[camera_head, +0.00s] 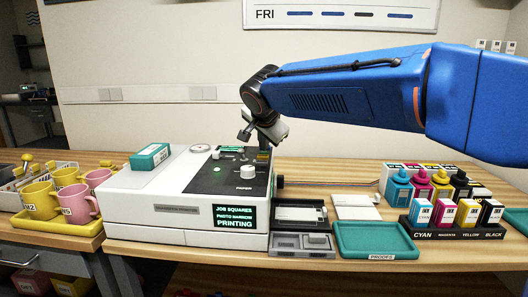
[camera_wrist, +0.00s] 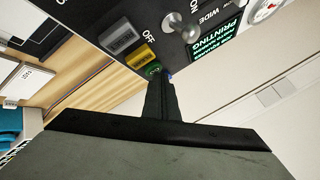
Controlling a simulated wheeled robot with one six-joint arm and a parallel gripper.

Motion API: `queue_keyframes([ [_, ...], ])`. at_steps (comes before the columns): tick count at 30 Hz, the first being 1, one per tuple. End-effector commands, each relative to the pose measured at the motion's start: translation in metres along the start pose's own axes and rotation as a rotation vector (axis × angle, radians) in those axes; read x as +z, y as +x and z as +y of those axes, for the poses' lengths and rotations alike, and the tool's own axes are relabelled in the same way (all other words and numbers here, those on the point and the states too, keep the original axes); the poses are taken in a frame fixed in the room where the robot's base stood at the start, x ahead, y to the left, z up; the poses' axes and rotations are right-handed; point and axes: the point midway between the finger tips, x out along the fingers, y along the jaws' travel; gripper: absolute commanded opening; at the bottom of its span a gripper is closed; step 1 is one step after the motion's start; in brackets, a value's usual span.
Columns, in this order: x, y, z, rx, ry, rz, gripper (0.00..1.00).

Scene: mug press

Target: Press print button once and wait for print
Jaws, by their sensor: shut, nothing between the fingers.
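The white printer (camera_head: 160,215) stands on the wooden table with a dark control panel (camera_head: 240,187) on top. Its front display (camera_head: 235,217) reads JOB SQUARES, PHOTO NARROW, PRINTING. In the wrist view a second display (camera_wrist: 218,43) also reads PRINTING. My gripper (camera_head: 264,153) is over the back right of the panel. In the wrist view my gripper (camera_wrist: 158,76) is shut and empty, its tips at a small round green button (camera_wrist: 153,69). I cannot tell whether they touch it.
A silver lever (camera_wrist: 180,25) rises from the panel near the fingers, and a white knob (camera_head: 248,171) stands on it. A teal box (camera_head: 150,157) lies on the printer. Mugs (camera_head: 78,203) stand left; a teal PROOFS tray (camera_head: 372,240) and ink bottles (camera_head: 421,185) are right.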

Motion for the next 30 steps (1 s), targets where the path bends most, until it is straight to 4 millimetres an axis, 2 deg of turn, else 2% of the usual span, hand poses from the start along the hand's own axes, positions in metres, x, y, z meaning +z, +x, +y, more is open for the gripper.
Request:
queue_keyframes([
  [13, 0.000, 0.000, 0.000, 0.000, 0.000, 0.000, 0.00],
  [30, -0.008, -0.011, -0.008, 0.000, 0.000, 0.000, 0.00],
])
